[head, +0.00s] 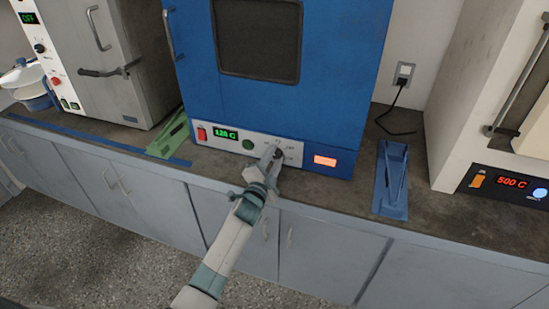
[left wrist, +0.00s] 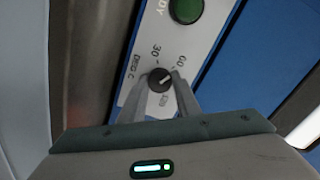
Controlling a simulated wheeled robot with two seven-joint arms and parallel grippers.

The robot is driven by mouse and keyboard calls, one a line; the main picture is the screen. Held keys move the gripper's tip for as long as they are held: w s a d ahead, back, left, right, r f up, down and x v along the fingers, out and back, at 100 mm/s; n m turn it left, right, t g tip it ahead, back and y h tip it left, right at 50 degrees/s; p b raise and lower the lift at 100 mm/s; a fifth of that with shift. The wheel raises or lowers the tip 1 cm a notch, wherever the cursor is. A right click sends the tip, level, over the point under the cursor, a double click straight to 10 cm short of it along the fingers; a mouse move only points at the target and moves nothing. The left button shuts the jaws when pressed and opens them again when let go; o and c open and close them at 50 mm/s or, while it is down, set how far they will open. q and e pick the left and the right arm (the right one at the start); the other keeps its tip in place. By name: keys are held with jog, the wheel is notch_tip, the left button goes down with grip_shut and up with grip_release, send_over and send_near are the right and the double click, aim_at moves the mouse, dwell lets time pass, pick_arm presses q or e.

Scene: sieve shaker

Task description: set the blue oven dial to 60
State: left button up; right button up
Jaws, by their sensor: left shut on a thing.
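The blue oven (head: 290,110) stands mid-counter in the head view. Its pale front panel has a red switch (head: 201,133), a green display (head: 225,133) reading about 120 C and a green button (head: 248,145). My left gripper (head: 274,152) reaches the panel and mostly hides the dial there. In the left wrist view, the small black dial (left wrist: 159,79) sits between the two fingers, which are shut on it. Its white mark points up and right, roughly toward the printed 60 (left wrist: 181,59); 30 is at upper left. My right gripper is not in view.
A grey oven (head: 120,60) stands left and a white furnace (head: 470,120) showing 500 C stands right. A green tool (head: 170,135) and a blue tray-like piece (head: 390,190) lie on the counter. An orange-lit label (head: 325,160) is right of the dial.

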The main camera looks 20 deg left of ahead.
pick_arm(q)
jog(key=o, duration=1)
jog(key=shift+o, duration=0.2)
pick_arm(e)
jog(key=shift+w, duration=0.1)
pick_arm(q)
jog(key=shift+s+f, duration=0.1)
jog(key=shift+s, duration=0.7)
jog(key=s+b, duration=0.2)
jog(key=s, duration=1.3)
jog(key=shift+s+a+b, duration=0.3)
jog(key=shift+s+a, duration=0.05)
jog(key=shift+s, duration=0.05)
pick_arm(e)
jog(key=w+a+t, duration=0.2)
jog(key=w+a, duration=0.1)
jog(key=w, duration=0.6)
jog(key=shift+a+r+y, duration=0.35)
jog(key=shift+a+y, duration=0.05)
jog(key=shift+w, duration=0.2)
